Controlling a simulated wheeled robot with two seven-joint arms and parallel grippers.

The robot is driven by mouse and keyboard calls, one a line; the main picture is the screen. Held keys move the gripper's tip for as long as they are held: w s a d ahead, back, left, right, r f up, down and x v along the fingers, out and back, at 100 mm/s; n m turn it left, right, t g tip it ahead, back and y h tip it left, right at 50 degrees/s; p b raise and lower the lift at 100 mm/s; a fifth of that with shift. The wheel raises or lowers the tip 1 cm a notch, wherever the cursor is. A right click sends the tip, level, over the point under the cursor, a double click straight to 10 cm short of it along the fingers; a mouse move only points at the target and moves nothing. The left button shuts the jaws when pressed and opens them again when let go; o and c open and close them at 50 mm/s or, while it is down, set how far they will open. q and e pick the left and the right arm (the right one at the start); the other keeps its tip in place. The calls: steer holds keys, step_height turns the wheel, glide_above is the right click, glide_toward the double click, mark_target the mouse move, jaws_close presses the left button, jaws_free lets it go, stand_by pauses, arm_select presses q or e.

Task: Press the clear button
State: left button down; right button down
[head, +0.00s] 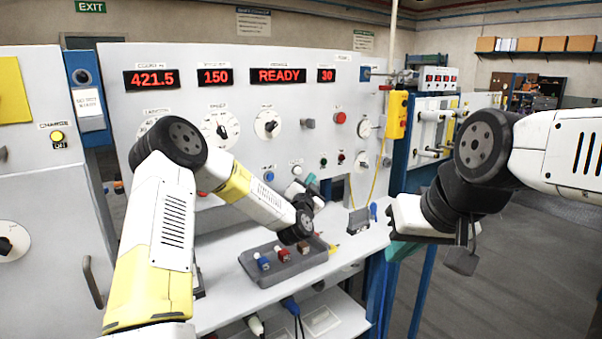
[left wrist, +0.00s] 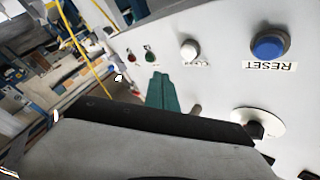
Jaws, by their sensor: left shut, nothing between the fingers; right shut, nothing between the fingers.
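The panel carries a white button (head: 297,169), larger in the left wrist view (left wrist: 189,49), where the picture is upside down and its label is too small to read. I cannot confirm that it is the clear button. My left gripper (head: 311,180) is shut and empty in front of the panel, near the white button. Its teal fingers (left wrist: 162,92) point toward the panel just beside the white button in the wrist view; I see no contact. My right gripper (head: 399,251) is shut and empty at the right, away from the panel, partly hidden by its own hand.
A blue button (head: 268,176) labelled RESET (left wrist: 270,43) sits beside the white one. A green (left wrist: 149,56) and a red round fitting (left wrist: 121,57) are on its other side. A knob (left wrist: 258,124) is close by. A grey tray (head: 283,265) stands on the shelf below.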

arm_select(q)
steer(key=shift+w+a, duration=0.6)
steer(key=shift+w, duration=0.25)
steer(key=shift+w+a, duration=0.6)
steer(key=shift+w, duration=0.2)
stand_by(0.9)
steer(key=shift+w+a, duration=0.25)
steer(key=shift+w, duration=0.1)
steer(key=shift+w+a, duration=0.3)
steer(key=shift+w, duration=0.1)
stand_by(0.7)
steer(key=shift+s, duration=0.1)
steer(key=shift+s+d, duration=0.5)
steer(key=shift+s, duration=0.15)
steer(key=s+d, duration=0.1)
steer(key=s, duration=0.1)
steer(key=s+d, duration=0.2)
stand_by(0.6)
